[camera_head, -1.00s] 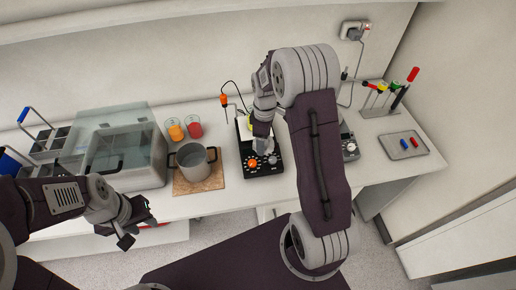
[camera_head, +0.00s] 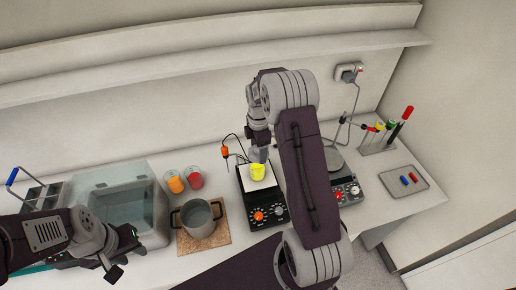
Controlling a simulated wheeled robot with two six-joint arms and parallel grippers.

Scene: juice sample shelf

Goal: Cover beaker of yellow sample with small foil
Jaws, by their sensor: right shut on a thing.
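My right gripper (camera_head: 261,157) is just behind and above the beaker's rim, pointing down. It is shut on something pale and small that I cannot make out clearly. The yellow sample still shows from above. I cannot tell whether the gripper touches the beaker. No separate small foil is recognisable. My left gripper (camera_head: 120,260) is at the lower left, empty-looking, in front of the clear-lidded box, away from the beaker.
A grey pot (camera_head: 198,222) stands on a cork mat (camera_head: 217,241). Orange (camera_head: 174,184) and red (camera_head: 194,179) beakers stand behind it. The clear-lidded box (camera_head: 125,205) is at left. A balance-like device (camera_head: 347,193), a test tube rack (camera_head: 376,145) and a tray (camera_head: 421,183) are at right.

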